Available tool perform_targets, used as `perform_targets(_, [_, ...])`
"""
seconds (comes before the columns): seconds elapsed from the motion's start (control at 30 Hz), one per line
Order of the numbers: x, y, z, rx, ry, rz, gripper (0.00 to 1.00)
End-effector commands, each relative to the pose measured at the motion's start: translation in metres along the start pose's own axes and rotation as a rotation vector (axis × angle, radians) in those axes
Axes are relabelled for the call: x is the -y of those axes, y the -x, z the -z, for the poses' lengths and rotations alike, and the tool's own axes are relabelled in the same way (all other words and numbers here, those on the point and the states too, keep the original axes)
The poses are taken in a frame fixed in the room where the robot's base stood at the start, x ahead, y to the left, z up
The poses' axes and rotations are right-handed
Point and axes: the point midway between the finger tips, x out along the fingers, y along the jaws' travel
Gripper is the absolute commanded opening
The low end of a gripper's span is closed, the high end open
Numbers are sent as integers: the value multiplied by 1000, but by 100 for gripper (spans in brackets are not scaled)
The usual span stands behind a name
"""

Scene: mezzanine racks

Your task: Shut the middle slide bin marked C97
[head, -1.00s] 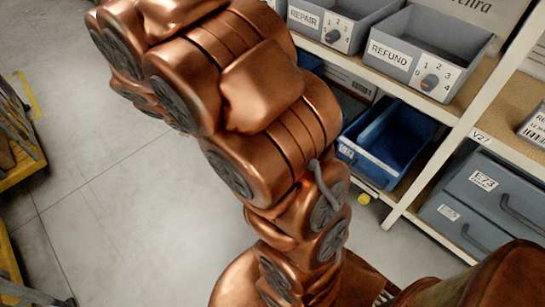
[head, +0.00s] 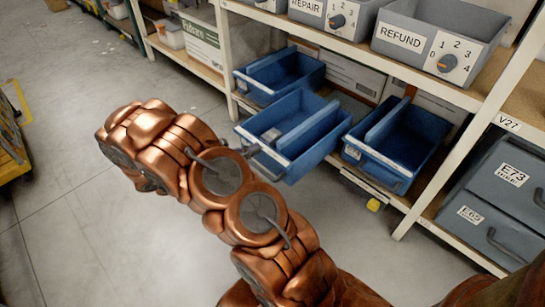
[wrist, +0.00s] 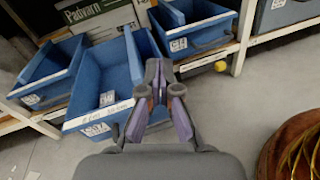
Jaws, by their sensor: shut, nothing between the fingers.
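The middle blue slide bin (head: 318,150) sticks out of the lower shelf, farther than the blue bins on either side of it. In the wrist view the same bin (wrist: 130,62) lies just left of and beneath my gripper (wrist: 158,68). Its front label (wrist: 95,129) is too small to read surely. My gripper is shut and empty, its fingers reaching over the right part of the bin's front. I cannot tell whether they touch it. In the head view my arm hides most of the gripper.
A left blue bin (head: 262,92) and a right blue bin (head: 371,160) flank it. Grey bins marked REPAIR (head: 350,17) and REFUND (head: 402,38) stand on the shelf above. Grey drawers marked E73 (head: 507,172) are at right. The floor (head: 95,150) in front is clear.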

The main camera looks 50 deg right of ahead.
Motion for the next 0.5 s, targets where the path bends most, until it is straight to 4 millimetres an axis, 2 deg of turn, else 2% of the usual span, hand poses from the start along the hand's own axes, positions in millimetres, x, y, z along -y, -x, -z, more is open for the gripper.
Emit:
perform_targets(0.03, [-1,-1,30,13,35,-32,0])
perform_targets(0.2, [-12,0,88,43,119,-137,0])
perform_targets(0.33, [-17,2,121,56,165,-196,0])
perform_targets(0.5, [-20,4,142,64,195,-237,0])
